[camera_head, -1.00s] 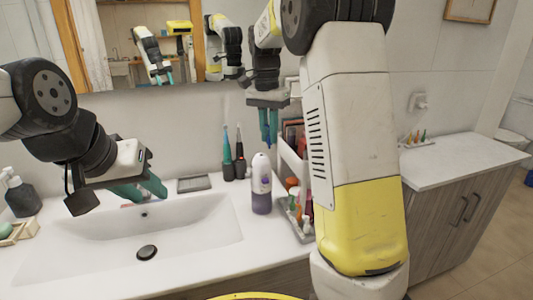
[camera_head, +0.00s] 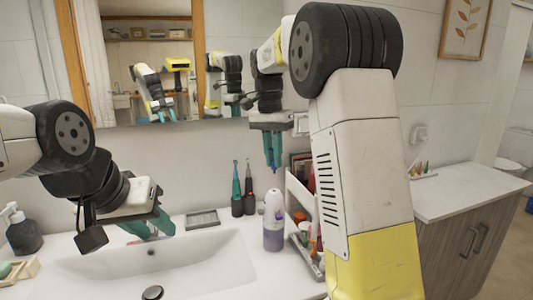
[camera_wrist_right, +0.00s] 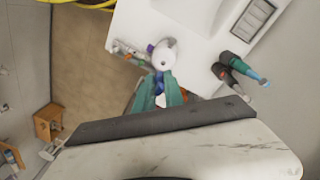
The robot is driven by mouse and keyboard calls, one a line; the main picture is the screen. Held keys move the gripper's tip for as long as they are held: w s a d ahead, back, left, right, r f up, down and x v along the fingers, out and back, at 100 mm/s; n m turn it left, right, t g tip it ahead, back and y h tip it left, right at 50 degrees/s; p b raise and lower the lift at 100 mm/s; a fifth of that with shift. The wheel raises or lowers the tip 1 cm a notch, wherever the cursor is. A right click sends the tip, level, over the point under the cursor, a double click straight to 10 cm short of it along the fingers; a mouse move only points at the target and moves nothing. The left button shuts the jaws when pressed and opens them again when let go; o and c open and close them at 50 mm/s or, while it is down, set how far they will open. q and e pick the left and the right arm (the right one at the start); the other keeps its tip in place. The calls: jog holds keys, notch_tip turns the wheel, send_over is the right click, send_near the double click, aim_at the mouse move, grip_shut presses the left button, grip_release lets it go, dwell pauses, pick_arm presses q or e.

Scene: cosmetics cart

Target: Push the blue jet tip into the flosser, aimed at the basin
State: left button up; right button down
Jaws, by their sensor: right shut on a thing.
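The flosser (camera_head: 273,222), a white bottle with a purple lower part, stands upright on the counter right of the basin (camera_head: 215,255). It shows from above in the wrist view (camera_wrist_right: 168,50). My right gripper (camera_head: 273,160) points down above the flosser, shut on the small blue jet tip (camera_head: 275,173), whose end shows below the fingers. A gap shows between the tip and the flosser's top in the head view. In the wrist view the fingers (camera_wrist_right: 158,92) overlap the flosser's lower edge. My left gripper (camera_head: 152,230) is over the basin's back edge; its finger gap is unclear.
Two dark-based toothbrush-like devices (camera_head: 243,190) stand behind the flosser. A white organizer (camera_head: 300,200) with small items is close on its right. A grey soap dish (camera_head: 202,219) lies behind the basin.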

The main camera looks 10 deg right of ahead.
aim_at(274, 169)
jog(key=shift+f, duration=2.2)
jog(key=shift+m, duration=0.3)
jog(key=shift+f, duration=1.3)
jog(key=c, duration=1.3)
grip_release()
jog(key=shift+c, duration=0.2)
notch_tip(274, 169, up, 8)
jog(key=shift+w+a, duration=0.2)
jog(key=shift+a, duration=0.05)
